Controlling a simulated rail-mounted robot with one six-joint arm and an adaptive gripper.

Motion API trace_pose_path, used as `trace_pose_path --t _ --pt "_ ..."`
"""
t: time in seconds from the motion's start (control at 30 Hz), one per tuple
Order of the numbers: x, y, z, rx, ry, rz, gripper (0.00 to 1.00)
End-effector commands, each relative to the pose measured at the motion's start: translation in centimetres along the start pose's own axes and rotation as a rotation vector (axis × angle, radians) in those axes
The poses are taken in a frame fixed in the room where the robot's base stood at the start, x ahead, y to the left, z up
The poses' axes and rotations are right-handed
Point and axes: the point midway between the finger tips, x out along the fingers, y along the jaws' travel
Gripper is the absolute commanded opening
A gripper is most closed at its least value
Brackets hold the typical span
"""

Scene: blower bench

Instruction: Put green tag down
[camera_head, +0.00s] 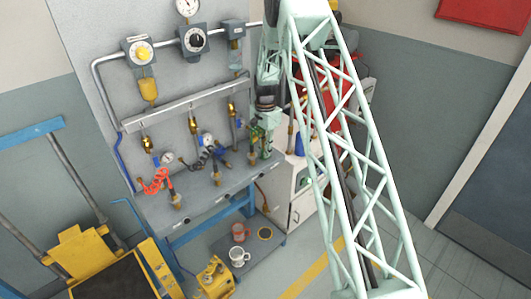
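My gripper (262,148) hangs at the end of my pale green lattice arm, over the right part of the grey bench (195,207). It is small in the picture and partly hidden by its own wrist. A small green patch (256,132) shows at its fingers and may be the green tag. I cannot tell whether the fingers hold it or it hangs behind them. Whether the fingers are open or shut is too small to see.
A grey panel carries gauges, a yellow-dialled regulator (141,52) and pipes behind the bench. A white mug (238,256) and a red mug (239,232) sit on the lower shelf. A white cabinet (303,207) is at right.

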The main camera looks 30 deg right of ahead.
Motion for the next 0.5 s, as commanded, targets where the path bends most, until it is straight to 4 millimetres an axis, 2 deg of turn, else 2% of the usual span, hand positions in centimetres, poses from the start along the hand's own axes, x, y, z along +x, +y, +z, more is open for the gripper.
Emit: trace_pose_path --t 0.47,0.5 --pt "0.34 -0.02 -0.02 0.000 0.000 -0.001 0.00" --pt "0.30 -0.03 -0.02 0.000 0.000 -0.001 0.08"
